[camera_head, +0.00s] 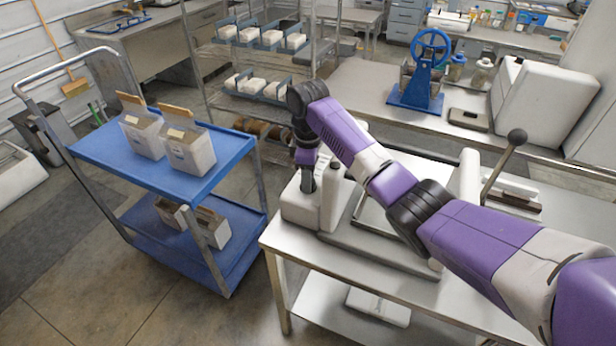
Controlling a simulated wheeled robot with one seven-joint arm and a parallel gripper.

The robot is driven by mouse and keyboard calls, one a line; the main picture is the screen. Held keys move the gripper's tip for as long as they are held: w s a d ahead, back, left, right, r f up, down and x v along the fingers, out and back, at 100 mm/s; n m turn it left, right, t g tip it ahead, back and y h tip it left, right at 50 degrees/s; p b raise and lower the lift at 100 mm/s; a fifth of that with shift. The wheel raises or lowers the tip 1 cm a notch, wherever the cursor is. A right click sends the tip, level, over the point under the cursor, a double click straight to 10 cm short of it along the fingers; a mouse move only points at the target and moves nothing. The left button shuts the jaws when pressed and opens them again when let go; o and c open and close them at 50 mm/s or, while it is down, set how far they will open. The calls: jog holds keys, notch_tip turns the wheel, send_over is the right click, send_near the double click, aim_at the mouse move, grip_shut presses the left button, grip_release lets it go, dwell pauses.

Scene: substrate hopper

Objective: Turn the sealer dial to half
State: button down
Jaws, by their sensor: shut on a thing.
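The sealer (300,208) is a white machine on the near steel table, with a flat bed and a black-knobbed lever (517,137) at its right. My purple and grey arm reaches across it from the right. My gripper (308,186) points down at the sealer's left end block and is shut on a small part there, which I take to be the sealer dial. The dial itself is hidden behind the fingers, so its setting cannot be read.
A blue cart (232,145) with open white boxes (190,150) stands to the left. A wire shelf with trays is behind. A blue hand-wheel device (418,95) and a white machine (543,100) stand on the back bench. The floor at the lower left is clear.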

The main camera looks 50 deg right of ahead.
jog(key=shift+n, duration=0.3)
jog(key=shift+r, duration=0.1)
jog(key=c, duration=0.9)
grip_release()
notch_tip(320, 180, up, 6)
jog(key=shift+r, duration=0.9)
